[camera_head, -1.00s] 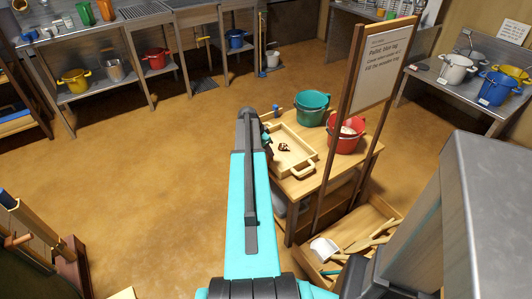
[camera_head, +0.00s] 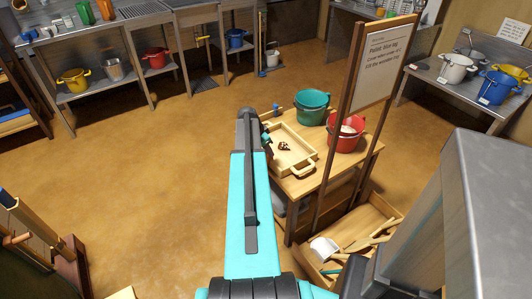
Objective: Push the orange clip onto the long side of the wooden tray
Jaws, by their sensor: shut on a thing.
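The wooden tray (camera_head: 304,145) lies on a small wooden table, with a handle at its near end and a small brown and white thing inside. My gripper (camera_head: 267,141) is at the tray's left long side, seen only as a small dark part beside my arm. My arm hides most of it and the near stretch of that side. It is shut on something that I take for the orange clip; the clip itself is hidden. I cannot tell whether the clip touches the tray wall.
A green pot (camera_head: 312,107) and a red pot (camera_head: 346,134) stand behind and right of the tray. A small blue thing (camera_head: 276,109) is by its far end. A framed sign (camera_head: 376,70) stands at the table's right. A wooden crate (camera_head: 364,222) of tools is below.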

